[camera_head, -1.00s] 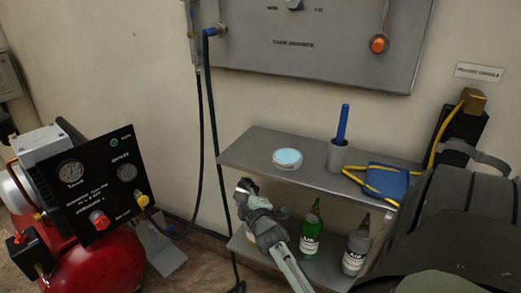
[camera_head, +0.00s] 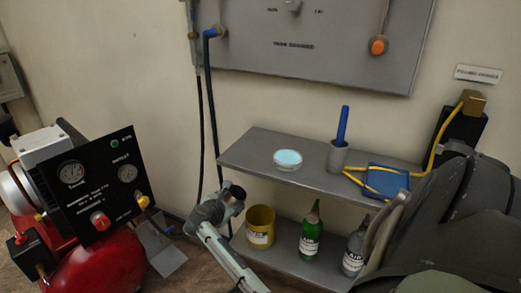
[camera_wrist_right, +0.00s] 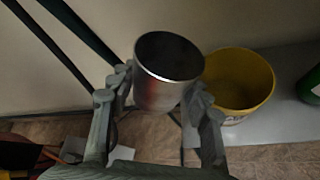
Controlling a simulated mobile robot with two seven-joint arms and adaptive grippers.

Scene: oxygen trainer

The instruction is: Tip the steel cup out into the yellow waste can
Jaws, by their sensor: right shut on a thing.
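The steel cup (camera_wrist_right: 168,85) is held between the two fingers of my right gripper (camera_wrist_right: 160,92) in the wrist view. Its dark open mouth shows; I cannot make out what is inside. In the head view my right gripper (camera_head: 222,203) is left of the yellow waste can (camera_head: 260,228) and higher in the picture. The can stands upright on the lower shelf, and its open mouth shows. In the wrist view the can (camera_wrist_right: 240,85) is right of the cup, partly behind the right finger. My left gripper is not in view.
The upper shelf (camera_head: 250,150) holds a round light-blue-topped dish (camera_head: 287,160), a holder with a blue stick (camera_head: 342,125) and a blue pad (camera_head: 388,180). A green bottle (camera_head: 311,232) and a grey bottle (camera_head: 355,250) stand right of the can. Hoses (camera_head: 212,110) hang behind the gripper.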

